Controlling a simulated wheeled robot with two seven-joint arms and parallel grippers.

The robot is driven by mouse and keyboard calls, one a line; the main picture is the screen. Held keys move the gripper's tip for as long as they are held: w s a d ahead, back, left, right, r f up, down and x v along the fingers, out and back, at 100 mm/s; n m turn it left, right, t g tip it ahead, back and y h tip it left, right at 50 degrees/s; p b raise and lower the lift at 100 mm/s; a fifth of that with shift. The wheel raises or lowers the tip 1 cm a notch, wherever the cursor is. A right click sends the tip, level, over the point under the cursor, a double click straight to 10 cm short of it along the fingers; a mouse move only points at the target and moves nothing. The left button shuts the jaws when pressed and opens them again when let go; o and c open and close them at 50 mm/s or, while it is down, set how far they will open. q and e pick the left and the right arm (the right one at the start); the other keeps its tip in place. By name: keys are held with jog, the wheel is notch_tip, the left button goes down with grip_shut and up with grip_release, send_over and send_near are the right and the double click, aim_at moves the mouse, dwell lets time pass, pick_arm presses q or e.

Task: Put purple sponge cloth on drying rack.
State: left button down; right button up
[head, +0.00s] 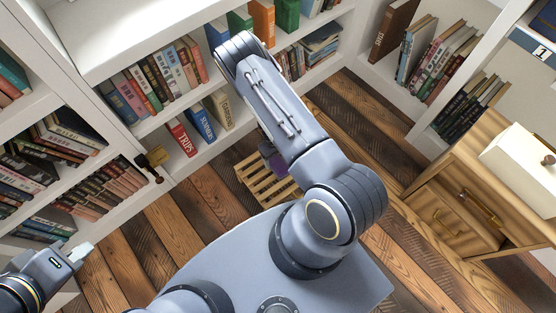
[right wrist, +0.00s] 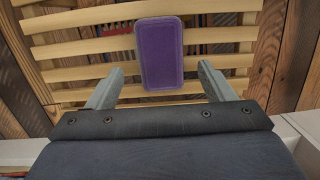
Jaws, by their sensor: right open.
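The purple sponge cloth (right wrist: 159,52) appears in the right wrist view as a flat rounded rectangle over the slats of the wooden drying rack (right wrist: 80,47). My right gripper (right wrist: 161,70) is open, with one finger on each side of the cloth's near end and a gap to both. In the head view, the rack (head: 262,188) stands low by the bookshelf and a bit of the cloth (head: 277,160) shows.
White bookshelves (head: 150,215) filled with books stand behind and left of the rack. A wooden drawer cabinet (head: 455,215) with a white box (head: 520,160) on it stands at the right. The plank floor (head: 195,200) is clear between them.

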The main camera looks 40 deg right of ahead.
notch_tip(320, 180, up, 7)
jog(key=w+p, duration=0.1)
jog(key=p, duration=0.1)
notch_tip(320, 180, up, 14)
jog(key=m+t+y, duration=0.2)
jog(key=y, duration=0.1)
send_over(275, 160)
jog(key=w+a, duration=0.3)
jog(key=s+a+r+t+y, duration=0.1)
jog(key=a+r, duration=0.1)
jog(key=r, duration=0.6)
jog(key=s+a+r+t+y, duration=0.1)
jog(key=s+r, duration=0.1)
jog(key=r, duration=0.6)
jog(key=s+a+r+t+h, duration=0.1)
jog(key=s+a+r+t, duration=0.1)
jog(key=s+r, duration=1.1)
jog(key=s+t, duration=0.1)
jog(key=s, duration=0.2)
jog(key=shift+a, duration=0.15)
notch_tip(275, 160, up, 26)
jog(key=p, duration=2.6)
